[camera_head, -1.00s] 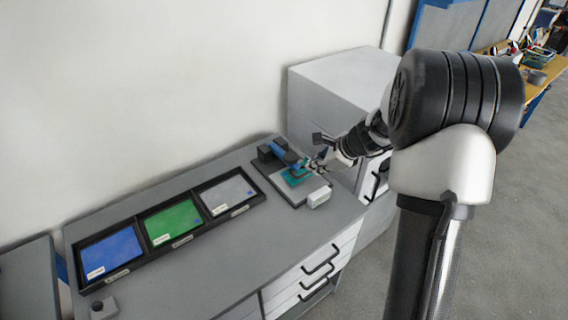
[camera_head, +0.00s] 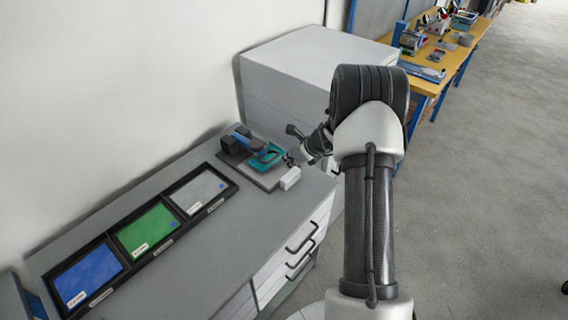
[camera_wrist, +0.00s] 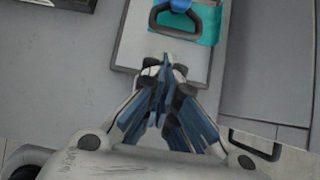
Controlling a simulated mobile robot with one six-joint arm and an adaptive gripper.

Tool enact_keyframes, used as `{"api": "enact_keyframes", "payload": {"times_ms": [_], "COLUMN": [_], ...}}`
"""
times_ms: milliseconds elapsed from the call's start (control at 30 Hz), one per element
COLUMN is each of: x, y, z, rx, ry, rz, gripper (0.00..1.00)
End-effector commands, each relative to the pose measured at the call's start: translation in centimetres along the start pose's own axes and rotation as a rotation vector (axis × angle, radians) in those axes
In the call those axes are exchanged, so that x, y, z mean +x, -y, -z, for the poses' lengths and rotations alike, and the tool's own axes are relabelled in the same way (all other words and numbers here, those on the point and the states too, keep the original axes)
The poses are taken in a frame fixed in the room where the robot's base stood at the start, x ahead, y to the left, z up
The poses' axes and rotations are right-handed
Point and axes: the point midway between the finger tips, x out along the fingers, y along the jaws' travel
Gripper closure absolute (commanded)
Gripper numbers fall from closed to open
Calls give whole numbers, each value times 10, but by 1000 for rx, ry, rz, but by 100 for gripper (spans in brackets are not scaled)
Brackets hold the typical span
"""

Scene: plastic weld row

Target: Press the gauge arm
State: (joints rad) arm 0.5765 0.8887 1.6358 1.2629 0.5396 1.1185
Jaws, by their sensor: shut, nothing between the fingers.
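The gauge stands on a light grey base plate (camera_head: 262,178) near the back right of the grey counter. Its blue gauge arm (camera_head: 248,141) reaches from a dark block over a teal plate (camera_head: 271,163). The arm ends in a black loop handle, seen at the top of the wrist view (camera_wrist: 176,31), above the teal plate (camera_wrist: 210,22). My gripper (camera_wrist: 166,66) is shut and empty, just short of the handle, with a small gap in the picture. In the head view my gripper (camera_head: 288,159) is small, right of the gauge. Height above the base cannot be told.
A small white block (camera_head: 290,179) sits at the base plate's front corner, close below my gripper. A black tray (camera_head: 128,262) with blue, green and grey panels lies left. A white cabinet (camera_head: 300,80) stands behind. Drawer handles (camera_head: 302,238) stick out in front.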

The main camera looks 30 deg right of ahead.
Motion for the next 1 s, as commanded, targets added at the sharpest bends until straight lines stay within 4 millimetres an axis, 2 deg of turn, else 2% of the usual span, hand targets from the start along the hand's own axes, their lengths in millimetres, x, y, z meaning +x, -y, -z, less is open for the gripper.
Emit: {"api": "enact_keyframes", "payload": {"times_ms": [200, 433, 600, 1000], "x": [44, 77, 86, 86], "y": [-1, -1, 0, -1], "z": [2, 1, 0, 0], "rx": [0, -1, -2, -1], "ry": [-1, 0, 0, -2], "rz": [-2, -1, 0, 0], "gripper": [100, 100, 100, 100]}}
